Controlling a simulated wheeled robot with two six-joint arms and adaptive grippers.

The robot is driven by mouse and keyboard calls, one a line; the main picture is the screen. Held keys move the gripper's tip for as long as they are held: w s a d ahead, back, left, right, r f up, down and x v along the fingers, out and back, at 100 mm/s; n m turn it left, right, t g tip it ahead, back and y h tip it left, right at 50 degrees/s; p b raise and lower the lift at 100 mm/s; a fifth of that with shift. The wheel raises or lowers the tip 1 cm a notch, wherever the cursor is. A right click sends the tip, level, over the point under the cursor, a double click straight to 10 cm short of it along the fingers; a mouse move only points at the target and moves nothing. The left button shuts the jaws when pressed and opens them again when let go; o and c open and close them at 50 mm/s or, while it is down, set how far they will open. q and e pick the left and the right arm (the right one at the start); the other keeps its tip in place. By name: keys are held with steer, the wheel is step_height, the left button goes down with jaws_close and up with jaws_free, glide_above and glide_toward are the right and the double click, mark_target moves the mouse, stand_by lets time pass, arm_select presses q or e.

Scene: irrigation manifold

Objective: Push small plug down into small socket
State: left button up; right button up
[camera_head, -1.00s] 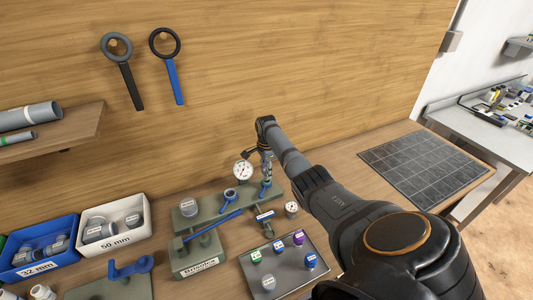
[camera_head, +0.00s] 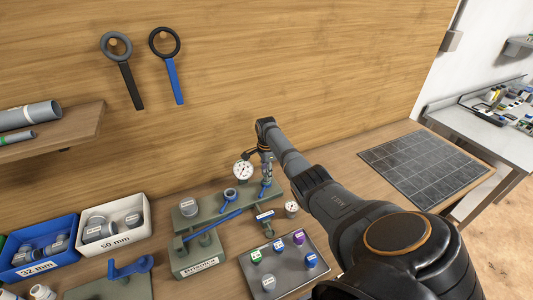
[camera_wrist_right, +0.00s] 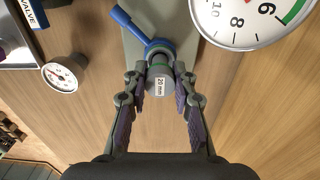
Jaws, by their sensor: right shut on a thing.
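The small plug (camera_wrist_right: 160,84), a grey cylinder with a white "25 mm" label, sits between the fingertips of my right gripper (camera_wrist_right: 160,92) in the right wrist view. The gripper is shut on it. Just beyond the plug is the blue fitting (camera_wrist_right: 158,48) with a blue lever, which I take for the small socket. The plug overlaps it in this view, so I cannot tell how deep it sits. In the head view my right gripper (camera_head: 265,158) is over the right end of the green-grey manifold (camera_head: 215,206), and the plug is mostly hidden. My left gripper is not in view.
A large dial gauge (camera_head: 243,170) stands close beside my right gripper. A smaller gauge (camera_head: 291,208) and a tray of coloured caps (camera_head: 287,282) lie nearer. Blue (camera_head: 45,252) and white (camera_head: 115,226) bins stand left. The bench right of my arm holds a dark grid mat (camera_head: 425,160).

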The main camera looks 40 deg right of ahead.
steer(key=shift+f, duration=0.2)
steer(key=shift+f+b, duration=0.3)
steer(key=shift+f, duration=0.1)
steer(key=shift+f+b, duration=0.3)
steer(key=shift+f, duration=0.1)
stand_by(0.5)
steer(key=o, duration=0.9)
steer(key=shift+o, duration=0.4)
steer(key=shift+o, duration=1.2)
